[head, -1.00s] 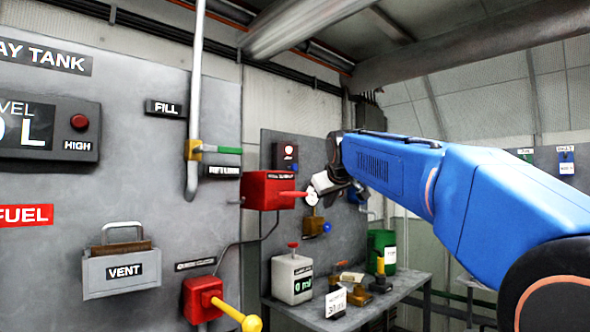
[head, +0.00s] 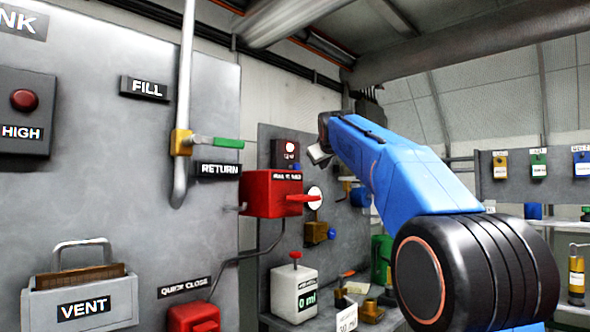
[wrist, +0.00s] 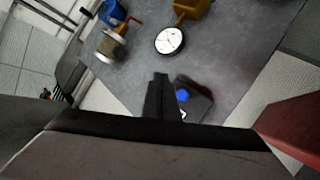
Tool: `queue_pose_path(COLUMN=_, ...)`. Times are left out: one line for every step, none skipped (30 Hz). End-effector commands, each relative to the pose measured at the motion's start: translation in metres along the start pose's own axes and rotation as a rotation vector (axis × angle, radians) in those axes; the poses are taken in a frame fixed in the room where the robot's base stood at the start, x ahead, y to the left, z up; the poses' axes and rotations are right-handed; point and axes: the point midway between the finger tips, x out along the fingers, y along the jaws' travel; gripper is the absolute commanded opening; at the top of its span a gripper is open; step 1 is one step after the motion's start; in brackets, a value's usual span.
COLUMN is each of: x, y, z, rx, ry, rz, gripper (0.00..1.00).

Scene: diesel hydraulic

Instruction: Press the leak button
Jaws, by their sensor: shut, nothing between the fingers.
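No label reading "leak" is legible, so I cannot tell for sure which button it is. In the wrist view a small dark box with a blue button (wrist: 183,95) sits on the grey panel, right beside my gripper's fingertips (wrist: 160,78); its lettering is partly hidden. My gripper is shut and empty. In the head view my gripper (head: 318,154) is in front of the back panel, near a dark box with a small round face (head: 290,149). I cannot tell whether the fingers touch anything.
A round gauge (wrist: 169,40) and a blue-handled valve (wrist: 113,36) are on the panel near my gripper. A red box with a lever (head: 270,194) juts out at the left. A bench (head: 325,318) holds a white container (head: 294,290) below.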

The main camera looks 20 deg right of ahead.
Motion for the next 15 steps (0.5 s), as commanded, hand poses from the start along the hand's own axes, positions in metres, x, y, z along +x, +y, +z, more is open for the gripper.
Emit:
queue_pose_path(x=-0.0003, y=0.0002, z=-0.0002, rx=0.000, ry=0.001, rz=0.000, gripper=0.00)
queue_pose_path(x=-0.0003, y=0.0002, z=-0.0002, rx=0.000, ry=0.000, rz=0.000, gripper=0.00)
queue_pose_path(x=-0.0003, y=0.0001, z=-0.0002, rx=0.000, ry=0.000, rz=0.000, gripper=0.00)
queue_pose_path(x=-0.0003, y=0.0000, z=-0.0001, rx=0.000, ry=0.000, rz=0.000, gripper=0.00)
queue_pose_path(x=-0.0003, y=0.0000, z=-0.0001, rx=0.000, ry=0.000, rz=0.000, gripper=0.00)
queue_pose_path(x=-0.0003, y=0.0000, z=-0.0001, rx=0.000, ry=0.000, rz=0.000, gripper=0.00)
queue_pose_path(x=-0.0002, y=-0.0001, z=-0.0001, rx=0.000, ry=0.000, rz=0.000, gripper=0.00)
queue_pose_path(x=0.0000, y=-0.0003, z=-0.0001, rx=0.000, ry=0.000, rz=0.000, gripper=0.00)
queue_pose_path(x=0.0004, y=-0.0006, z=-0.0004, rx=0.000, ry=0.000, rz=0.000, gripper=0.00)
queue_pose_path(x=0.0011, y=-0.0011, z=-0.0007, rx=0.000, ry=0.000, rz=-0.001, gripper=0.00)
queue_pose_path(x=0.0020, y=-0.0017, z=-0.0012, rx=0.000, ry=0.000, rz=-0.001, gripper=0.00)
queue_pose_path(x=0.0036, y=-0.0029, z=-0.0022, rx=0.000, ry=0.000, rz=-0.001, gripper=0.00)
queue_pose_path(x=0.0050, y=-0.0039, z=-0.0032, rx=0.000, ry=0.000, rz=-0.001, gripper=0.00)
queue_pose_path(x=0.0065, y=-0.0051, z=-0.0045, rx=-0.001, ry=0.000, rz=-0.001, gripper=0.00)
queue_pose_path(x=0.0088, y=-0.0069, z=-0.0067, rx=-0.001, ry=0.001, rz=-0.001, gripper=0.00)
